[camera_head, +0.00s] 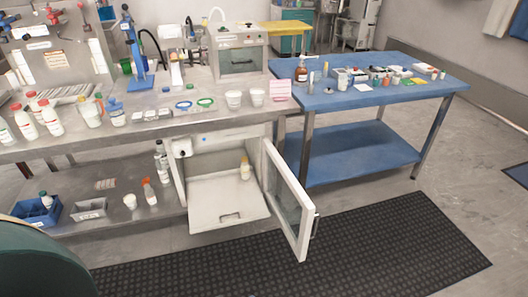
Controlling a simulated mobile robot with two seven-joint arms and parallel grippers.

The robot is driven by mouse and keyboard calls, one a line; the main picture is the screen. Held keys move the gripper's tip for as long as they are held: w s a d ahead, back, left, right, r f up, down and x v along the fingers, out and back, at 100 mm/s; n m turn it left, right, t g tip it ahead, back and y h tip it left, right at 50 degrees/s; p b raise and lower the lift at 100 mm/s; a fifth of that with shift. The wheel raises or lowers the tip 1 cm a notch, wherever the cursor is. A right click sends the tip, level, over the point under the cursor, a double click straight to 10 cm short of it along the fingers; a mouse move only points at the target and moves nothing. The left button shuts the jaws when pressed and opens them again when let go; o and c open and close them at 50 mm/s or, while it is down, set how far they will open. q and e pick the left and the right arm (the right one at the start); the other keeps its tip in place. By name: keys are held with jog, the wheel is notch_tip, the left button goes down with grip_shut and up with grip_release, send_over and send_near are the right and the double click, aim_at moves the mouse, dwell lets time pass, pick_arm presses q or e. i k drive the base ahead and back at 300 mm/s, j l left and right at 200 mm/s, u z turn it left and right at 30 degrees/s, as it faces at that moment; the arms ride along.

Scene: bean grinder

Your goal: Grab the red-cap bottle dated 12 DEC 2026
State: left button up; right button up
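Several white bottles with red caps stand at the left end of the grey bench: one (24,122), one behind it (34,105) and one to the right (50,118). They are upright and close together. Their labels are too small to read, so I cannot tell which is dated 12 DEC 2026. Neither of my grippers is in view.
Beakers, a blue stand (137,60) and white cups (233,99) share the bench (165,127). Below, a cabinet's door (290,200) hangs open into the floor space; a pale yellow bottle (245,168) stands inside. A blue table (390,92) is at right. The black mat (370,245) is clear.

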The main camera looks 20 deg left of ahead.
aim_at(51, 118)
jog(key=u, duration=2.15)
jog(key=i+z, duration=0.35)
jog(key=i+j+z, duration=0.3)
jog(key=i, duration=0.15)
jog(key=l, duration=0.1)
